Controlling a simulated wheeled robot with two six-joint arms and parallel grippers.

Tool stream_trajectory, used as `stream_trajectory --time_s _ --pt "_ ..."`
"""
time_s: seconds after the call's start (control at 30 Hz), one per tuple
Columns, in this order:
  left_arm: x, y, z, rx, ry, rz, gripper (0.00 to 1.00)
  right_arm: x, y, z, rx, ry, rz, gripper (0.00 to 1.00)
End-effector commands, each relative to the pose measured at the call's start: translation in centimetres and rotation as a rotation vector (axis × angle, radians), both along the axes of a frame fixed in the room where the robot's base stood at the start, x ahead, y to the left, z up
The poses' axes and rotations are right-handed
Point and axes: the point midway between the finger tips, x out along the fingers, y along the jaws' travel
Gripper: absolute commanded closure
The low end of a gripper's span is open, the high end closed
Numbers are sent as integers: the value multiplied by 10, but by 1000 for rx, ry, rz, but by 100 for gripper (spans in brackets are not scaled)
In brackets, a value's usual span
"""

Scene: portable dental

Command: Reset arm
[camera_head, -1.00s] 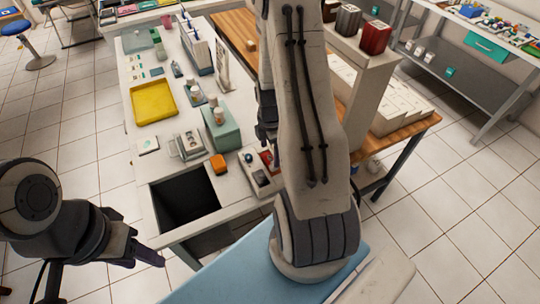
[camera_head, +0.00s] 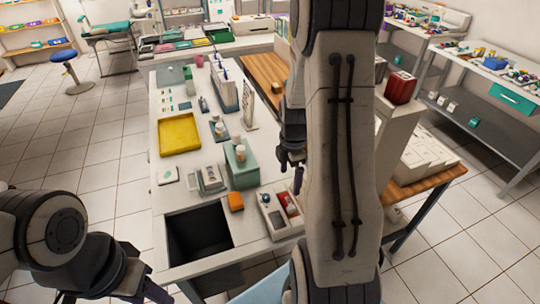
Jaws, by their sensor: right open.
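My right arm (camera_head: 342,150) rises large through the right middle of the head view and hides part of the tables behind it. My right gripper (camera_head: 292,165) shows at the left edge of that arm, dark, open and with nothing seen in it, over the right side of the white table. My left arm is at the lower left. My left gripper (camera_head: 148,290) is partly cut off by the bottom edge, and its jaw opening cannot be made out.
A blue stool (camera_head: 65,57) stands far left on open floor.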

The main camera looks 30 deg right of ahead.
Motion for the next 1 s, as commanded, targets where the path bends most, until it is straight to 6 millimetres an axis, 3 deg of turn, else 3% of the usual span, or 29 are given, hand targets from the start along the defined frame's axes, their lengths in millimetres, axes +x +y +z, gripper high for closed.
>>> stream_trajectory --time_s 0.27,0.37,0.53,0.7,0.8,1.0 --pt "0 0 0 0 0 0 50 3 9 4 -1 -3 -8 0" --pt "0 0 0 0 0 0 50 9 41 19 1 -10 -47 0" --pt "0 0 0 0 0 0 50 4 140 61 16 -28 -193 0" --pt "0 0 0 0 0 0 50 -42 233 97 49 -25 -376 0" --pt "0 0 0 0 0 0 50 -81 270 111 66 -13 -477 0" --pt "0 0 0 0 0 0 50 -142 304 126 85 18 -632 0"
